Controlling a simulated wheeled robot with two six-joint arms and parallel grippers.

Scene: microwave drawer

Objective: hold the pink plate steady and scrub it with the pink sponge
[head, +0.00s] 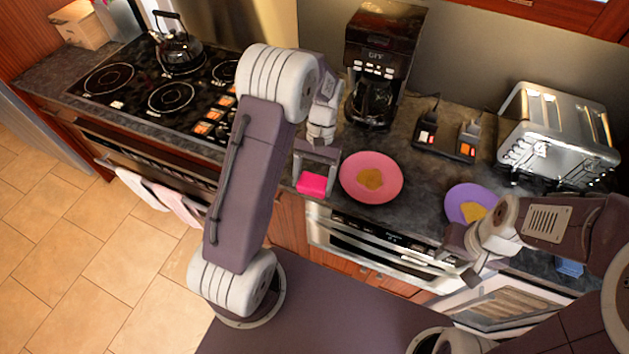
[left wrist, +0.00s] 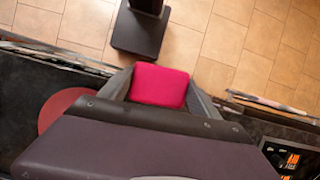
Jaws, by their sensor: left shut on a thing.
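The pink plate (head: 352,183) lies on the dark counter in front of the coffee maker, with a yellow-brown stain (head: 370,180) at its middle. Part of it also shows in the left wrist view (left wrist: 58,108). My left gripper (head: 314,178) is shut on the pink sponge (head: 312,184), just left of the plate near the counter's front edge. The sponge sits between both fingers in the left wrist view (left wrist: 159,86). My right gripper (head: 466,260) is in front of the counter, below the purple plate, its fingers apart and empty. Nothing holds the pink plate.
A purple plate (head: 457,204) with a similar stain lies right of the pink one, partly hidden by my right arm. A coffee maker (head: 383,65), a dark stand (head: 444,138) and a toaster (head: 560,135) stand behind. A stove with a kettle (head: 178,52) is at left.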

